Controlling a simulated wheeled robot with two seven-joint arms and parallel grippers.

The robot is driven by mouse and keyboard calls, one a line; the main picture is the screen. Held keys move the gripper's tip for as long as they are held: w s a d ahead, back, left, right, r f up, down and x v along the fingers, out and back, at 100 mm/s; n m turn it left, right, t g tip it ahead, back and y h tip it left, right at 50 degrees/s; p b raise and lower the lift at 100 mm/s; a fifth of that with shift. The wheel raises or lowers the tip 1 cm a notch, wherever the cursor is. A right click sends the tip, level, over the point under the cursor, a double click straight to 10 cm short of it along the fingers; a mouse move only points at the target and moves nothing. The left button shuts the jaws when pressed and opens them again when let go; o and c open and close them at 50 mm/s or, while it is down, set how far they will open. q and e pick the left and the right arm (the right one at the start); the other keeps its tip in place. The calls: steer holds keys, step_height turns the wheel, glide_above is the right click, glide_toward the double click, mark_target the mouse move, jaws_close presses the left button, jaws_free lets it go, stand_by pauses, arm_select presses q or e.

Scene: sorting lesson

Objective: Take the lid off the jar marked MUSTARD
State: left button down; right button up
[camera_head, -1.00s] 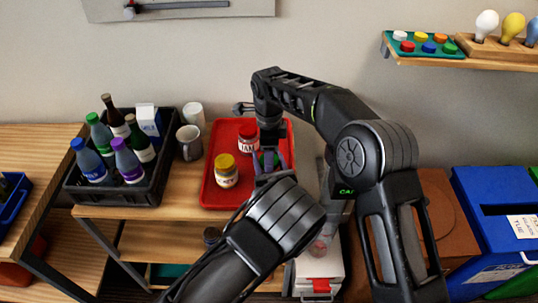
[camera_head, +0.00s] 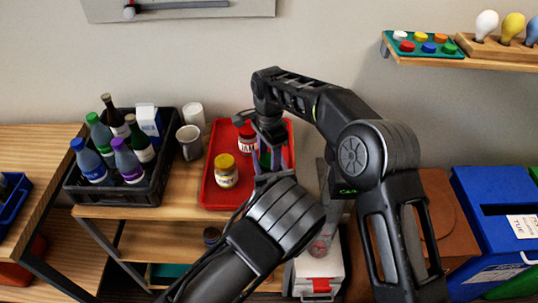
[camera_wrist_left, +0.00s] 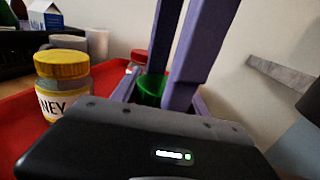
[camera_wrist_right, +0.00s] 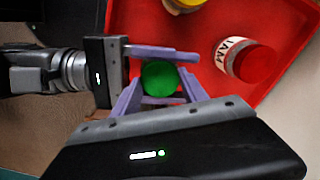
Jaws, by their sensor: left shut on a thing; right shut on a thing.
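A green lid (camera_wrist_right: 160,78) shows between purple fingers in the right wrist view; it also shows in the left wrist view (camera_wrist_left: 152,88). The jar under it is mostly hidden and I cannot read its label. My right gripper (camera_head: 271,158) comes from above and is shut on the green lid. My left gripper (camera_head: 265,177) comes from the front, low beside it, and is shut on the jar, though the fingers hide the contact. I cannot tell whether lid and jar are apart. No MUSTARD label is readable.
A yellow-lidded jar (camera_head: 226,172), its label ending in NEY in the left wrist view, stands left on the red tray (camera_head: 208,190). A red-lidded JAM jar (camera_head: 246,143) stands behind. A black bottle crate (camera_head: 152,190), a grey mug (camera_head: 189,143) and a white cup (camera_head: 194,115) are further left.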

steer(key=shift+s+n, duration=0.1)
steer(key=shift+n, duration=0.2)
steer(key=o, duration=1.6)
steer(key=shift+c, duration=0.2)
steer(key=shift+r, duration=2.25)
steer(key=shift+c, duration=0.4)
